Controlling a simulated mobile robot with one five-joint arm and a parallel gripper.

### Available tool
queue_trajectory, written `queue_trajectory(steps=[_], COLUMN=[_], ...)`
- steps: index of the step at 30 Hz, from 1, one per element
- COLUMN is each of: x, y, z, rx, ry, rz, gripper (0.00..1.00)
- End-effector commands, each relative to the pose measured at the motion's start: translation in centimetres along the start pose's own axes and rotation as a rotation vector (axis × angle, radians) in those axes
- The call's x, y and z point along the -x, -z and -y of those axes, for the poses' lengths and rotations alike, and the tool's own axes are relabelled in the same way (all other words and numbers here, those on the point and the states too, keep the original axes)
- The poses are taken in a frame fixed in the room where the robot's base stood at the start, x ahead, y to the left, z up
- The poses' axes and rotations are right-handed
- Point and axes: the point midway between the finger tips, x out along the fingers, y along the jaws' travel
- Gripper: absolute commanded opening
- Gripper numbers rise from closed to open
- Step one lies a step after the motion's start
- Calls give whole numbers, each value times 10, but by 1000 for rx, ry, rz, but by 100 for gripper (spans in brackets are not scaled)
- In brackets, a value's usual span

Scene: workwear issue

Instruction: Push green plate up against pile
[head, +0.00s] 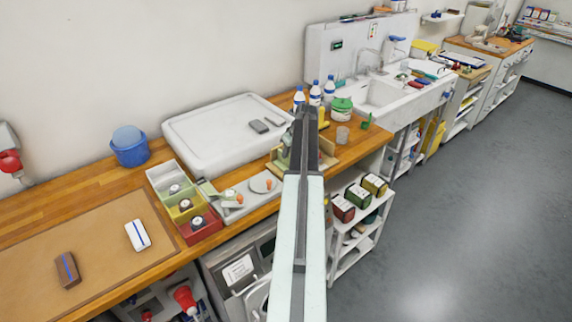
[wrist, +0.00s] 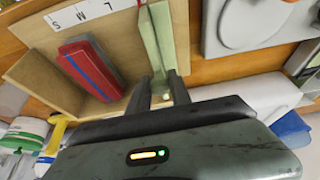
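In the wrist view, the green plate (wrist: 153,38) stands upright at the right side of a wooden holder marked S, M, L (wrist: 110,12). The pile (wrist: 90,68), red with a blue stripe and a grey layer beside it, lies in the holder to the left of the plate, with bare wood between them. My gripper (wrist: 162,82) has its two fingers apart, with the tips at the near end of the plate. Whether they touch it is unclear. In the head view, my arm hides most of the holder (head: 327,157).
Bottles (head: 315,94) and a green-lidded tub (head: 341,107) stand beyond the holder. Coloured trays (head: 186,206) and a grey board with a round plate (head: 262,184) lie to its left. A large white tray (head: 215,130) is behind. The brown mat's middle (head: 95,235) is clear.

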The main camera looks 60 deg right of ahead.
Motion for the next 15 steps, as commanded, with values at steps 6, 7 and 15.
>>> queue_trajectory(steps=[6, 7, 15], x=[0, 0, -1], y=[0, 0, 1], z=[0, 1, -7], rx=[1, 1, 0], ry=[0, 0, 1], rz=[0, 0, 0], gripper=[6, 6, 6])
